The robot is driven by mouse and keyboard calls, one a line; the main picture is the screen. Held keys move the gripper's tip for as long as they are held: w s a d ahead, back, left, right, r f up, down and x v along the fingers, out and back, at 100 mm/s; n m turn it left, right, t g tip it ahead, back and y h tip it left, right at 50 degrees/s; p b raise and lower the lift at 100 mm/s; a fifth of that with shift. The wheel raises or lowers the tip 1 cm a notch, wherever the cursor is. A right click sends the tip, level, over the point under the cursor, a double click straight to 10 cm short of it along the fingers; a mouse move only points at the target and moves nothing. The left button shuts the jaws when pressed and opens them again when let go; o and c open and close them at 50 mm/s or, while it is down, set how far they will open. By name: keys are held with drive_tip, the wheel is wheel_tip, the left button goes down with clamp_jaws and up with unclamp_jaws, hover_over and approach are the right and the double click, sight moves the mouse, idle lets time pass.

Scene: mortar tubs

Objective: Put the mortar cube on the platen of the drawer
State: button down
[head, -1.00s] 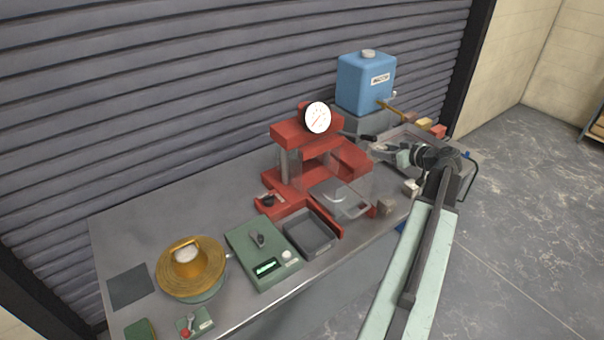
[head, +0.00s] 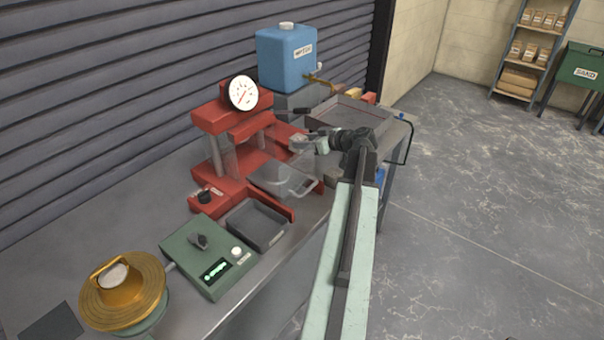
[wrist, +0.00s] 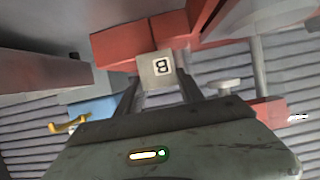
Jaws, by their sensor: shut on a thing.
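The mortar cube (wrist: 158,70) is small and grey with a label that reads B. It sits between the two fingers of my gripper (wrist: 158,88) in the wrist view. In the head view my gripper (head: 304,143) is raised beside the right side of the red press (head: 217,125), and the cube is hard to make out there. The drawer (head: 284,182) is a grey plate with a pale handle, low at the front of the press. My gripper is above and behind it in the picture, apart from it. Clear panels around the press blur its inside.
A dark tray (head: 257,224) and a green control box (head: 208,258) stand left of the drawer. A blue water tank (head: 287,58) and a wide metal tray (head: 350,113) are at the back right. A brass-topped pot (head: 122,290) stands front left.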

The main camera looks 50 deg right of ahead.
wheel_tip(320, 180, down, 8)
drive_tip(key=b, duration=0.5)
drive_tip(key=shift+r+b, duration=0.1)
drive_tip(key=shift+b, duration=0.3)
drive_tip(key=shift+r, duration=0.25)
drive_tip(key=shift+f, duration=0.15)
drive_tip(key=c, duration=0.7)
unclamp_jaws()
